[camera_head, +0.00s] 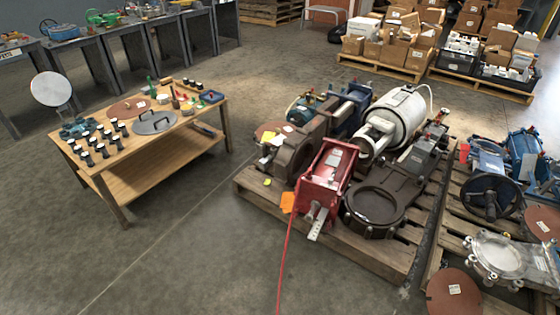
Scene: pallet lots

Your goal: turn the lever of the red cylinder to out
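The red cylinder (329,172), a boxy red unit with a pale label on top, sits at the front of the middle wooden pallet (385,258). A pale metal lever (317,224) sticks out from its lower front end and points down towards the floor. I cannot read any marking for its position. An orange tag (288,202) hangs at the cylinder's left side. A thin red line (284,252) runs from beside it down to the bottom of the picture. Neither of my grippers is in view.
A dark round valve body (374,203) stands close to the cylinder's right, and a brown housing (291,153) is behind it on the left. A wooden table (150,175) with small parts stands at the left. Bare floor (200,255) is free in front.

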